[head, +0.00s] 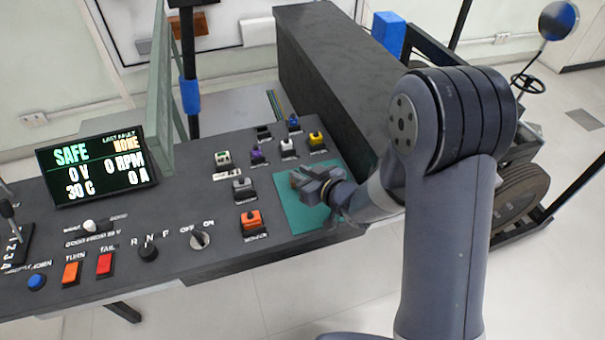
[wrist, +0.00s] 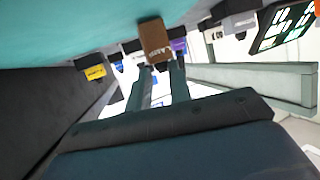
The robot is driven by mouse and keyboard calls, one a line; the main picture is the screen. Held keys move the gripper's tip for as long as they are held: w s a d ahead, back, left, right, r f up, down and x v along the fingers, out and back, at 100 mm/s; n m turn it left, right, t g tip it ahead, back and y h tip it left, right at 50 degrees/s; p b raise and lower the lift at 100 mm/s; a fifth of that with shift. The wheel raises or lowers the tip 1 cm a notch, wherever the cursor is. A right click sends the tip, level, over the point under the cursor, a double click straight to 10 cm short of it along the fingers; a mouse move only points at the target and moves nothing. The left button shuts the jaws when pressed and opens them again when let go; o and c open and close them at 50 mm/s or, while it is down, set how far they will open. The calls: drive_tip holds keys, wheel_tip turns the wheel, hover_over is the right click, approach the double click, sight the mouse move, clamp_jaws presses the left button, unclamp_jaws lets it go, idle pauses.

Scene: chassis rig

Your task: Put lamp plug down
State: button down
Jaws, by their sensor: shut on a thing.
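My gripper (head: 312,184) is over the teal mat (head: 292,215) at the right end of the dark console. In the wrist view its two fingers (wrist: 158,76) are shut on a brown block-shaped plug (wrist: 154,38), which I take for the lamp plug. The teal mat (wrist: 70,30) fills the top of that tilted view, and the plug's far end overlaps it. I cannot tell whether the plug touches the mat. In the head view the plug is hidden or too small to make out at my gripper.
Several coloured plugs stand in sockets left of and behind the mat, including an orange (head: 251,220), a grey (head: 242,186), a purple (head: 258,153) and a yellow one (head: 316,139). A tall dark box (head: 330,70) rises behind the mat. A lit display (head: 97,168) stands farther left.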

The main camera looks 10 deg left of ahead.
drive_tip(key=shift+f, duration=0.1)
drive_tip(key=c, duration=1.3)
unclamp_jaws()
drive_tip(key=shift+r, duration=0.2)
drive_tip(key=v, duration=1.2)
drive_tip(key=shift+f, duration=0.1)
